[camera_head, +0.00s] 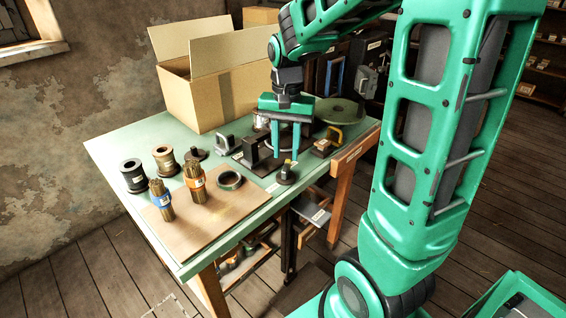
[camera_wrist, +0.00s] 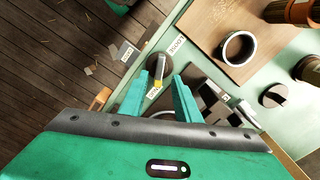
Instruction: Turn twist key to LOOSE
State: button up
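The twist key (camera_head: 286,175) is a small dark knob on a round base near the table's front edge, with a yellow mark. In the wrist view the twist key (camera_wrist: 158,66) sits just beyond my fingertips, its yellow mark toward the gripper. A LOOSE label (camera_wrist: 177,44) lies to its upper right. A second label (camera_wrist: 153,93) shows between my fingers, its text hard to read. My gripper (camera_head: 286,155) points down over the key, fingers apart and empty. In the wrist view the gripper (camera_wrist: 160,85) has a clear gap between its fingers; I cannot tell any contact.
The green table (camera_head: 120,152) bears a wooden board (camera_head: 230,204) with wire-like bundles and a dark ring (camera_head: 230,180). Spools stand at left, an open cardboard box (camera_head: 200,102) behind. A dark block (camera_head: 250,150) stands close left of my fingers. A labelled bracket (camera_head: 312,209) hangs below the edge.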

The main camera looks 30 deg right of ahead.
aim_at(286, 166)
jog(key=shift+f, duration=2.35)
grip_shut()
